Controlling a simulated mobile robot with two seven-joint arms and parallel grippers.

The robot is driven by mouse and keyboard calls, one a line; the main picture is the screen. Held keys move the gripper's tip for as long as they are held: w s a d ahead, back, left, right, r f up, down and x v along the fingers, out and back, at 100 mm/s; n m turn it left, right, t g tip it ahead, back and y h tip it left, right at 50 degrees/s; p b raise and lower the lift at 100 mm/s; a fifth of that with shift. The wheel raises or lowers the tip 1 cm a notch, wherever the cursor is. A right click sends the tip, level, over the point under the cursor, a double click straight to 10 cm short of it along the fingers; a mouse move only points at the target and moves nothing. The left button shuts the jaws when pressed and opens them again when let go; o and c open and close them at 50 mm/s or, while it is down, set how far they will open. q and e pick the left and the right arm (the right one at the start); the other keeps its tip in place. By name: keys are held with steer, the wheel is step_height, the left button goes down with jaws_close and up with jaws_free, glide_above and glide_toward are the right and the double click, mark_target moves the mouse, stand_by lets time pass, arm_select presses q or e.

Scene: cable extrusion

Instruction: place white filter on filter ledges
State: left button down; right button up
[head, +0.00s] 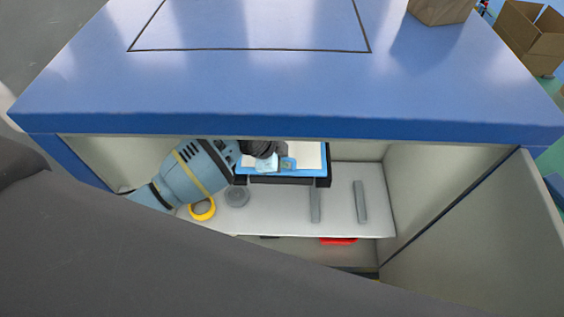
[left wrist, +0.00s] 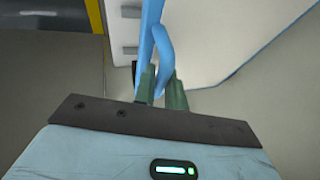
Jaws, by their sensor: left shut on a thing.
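The white filter (head: 308,155) has a blue frame and a blue handle. It is inside the open cabinet, under the tabletop, which hides its far part. My left gripper (head: 286,164) is shut on the handle at the filter's near edge. In the left wrist view the green fingers (left wrist: 161,88) close around the blue handle (left wrist: 163,45), with the white panel (left wrist: 215,30) beyond. Black ledge-like parts (head: 290,181) show just below and beside the filter. I cannot tell whether the filter touches them. My right gripper is not in view.
The cabinet shelf (head: 340,226) holds a yellow ring (head: 203,211), a grey round piece (head: 237,197) and grey strips (head: 360,202). A red item (head: 338,241) lies lower down. The blue tabletop (head: 290,100) overhangs my arm. The cabinet's right side panel (head: 480,240) bounds the opening.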

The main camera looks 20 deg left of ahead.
arm_select(q)
steer(key=shift+w+a, duration=0.1)
steer(key=shift+w, duration=0.3)
steer(key=shift+w+f, duration=0.1)
steer(key=shift+f, duration=1.65)
steer(key=c, duration=1.5)
jaws_free()
steer(key=shift+o, duration=0.2)
steer(key=v, duration=0.2)
steer(key=shift+a+r, duration=0.15)
steer(key=shift+r, duration=0.2)
steer(key=s+a, duration=0.7)
steer(key=s, duration=0.3)
